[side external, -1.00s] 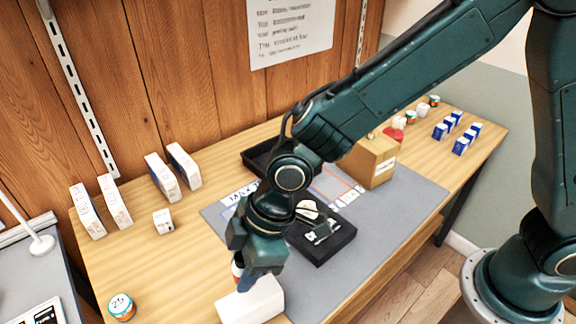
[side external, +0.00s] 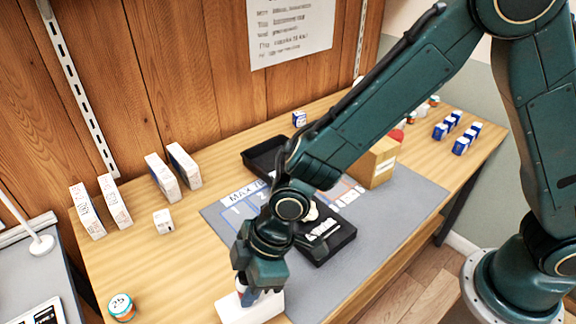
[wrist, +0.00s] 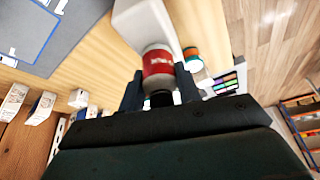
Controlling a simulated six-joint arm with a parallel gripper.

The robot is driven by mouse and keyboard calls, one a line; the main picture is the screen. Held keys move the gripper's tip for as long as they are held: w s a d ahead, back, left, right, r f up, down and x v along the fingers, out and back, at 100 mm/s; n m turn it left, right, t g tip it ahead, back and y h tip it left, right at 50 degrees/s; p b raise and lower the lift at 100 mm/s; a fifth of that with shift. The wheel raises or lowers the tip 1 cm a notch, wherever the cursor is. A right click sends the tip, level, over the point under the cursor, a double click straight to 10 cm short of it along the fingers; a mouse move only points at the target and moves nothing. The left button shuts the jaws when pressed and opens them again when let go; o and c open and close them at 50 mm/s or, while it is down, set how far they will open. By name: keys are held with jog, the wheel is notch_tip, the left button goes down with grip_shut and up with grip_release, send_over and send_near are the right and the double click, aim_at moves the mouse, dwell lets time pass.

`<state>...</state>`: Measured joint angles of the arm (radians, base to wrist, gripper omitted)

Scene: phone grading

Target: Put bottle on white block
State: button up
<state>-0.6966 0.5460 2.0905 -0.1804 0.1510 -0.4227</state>
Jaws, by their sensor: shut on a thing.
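My gripper (side external: 252,292) is shut on a small bottle (wrist: 158,66) with a red label, low over the table's front part. In the side view the bottle (side external: 241,287) is mostly hidden between the fingers. The white block (side external: 250,311) lies on the table at the mat's front left corner, directly under the gripper and partly covered by it. In the wrist view the bottle's far end overlaps the white block (wrist: 143,22). I cannot tell whether the bottle touches the block.
A small jar (side external: 121,307) with a teal lid stands to the left. White boxes (side external: 115,201) stand upright near the wall. A black tray (side external: 326,240) with small items lies on the grey mat (side external: 395,225), and a cardboard box (side external: 371,163) is behind it.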

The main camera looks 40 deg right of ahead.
jog(key=o, duration=1)
jog(key=shift+f, duration=0.1)
jog(key=shift+c, duration=0.2)
jog(key=v, duration=1.2)
jog(key=shift+d, duration=0.15)
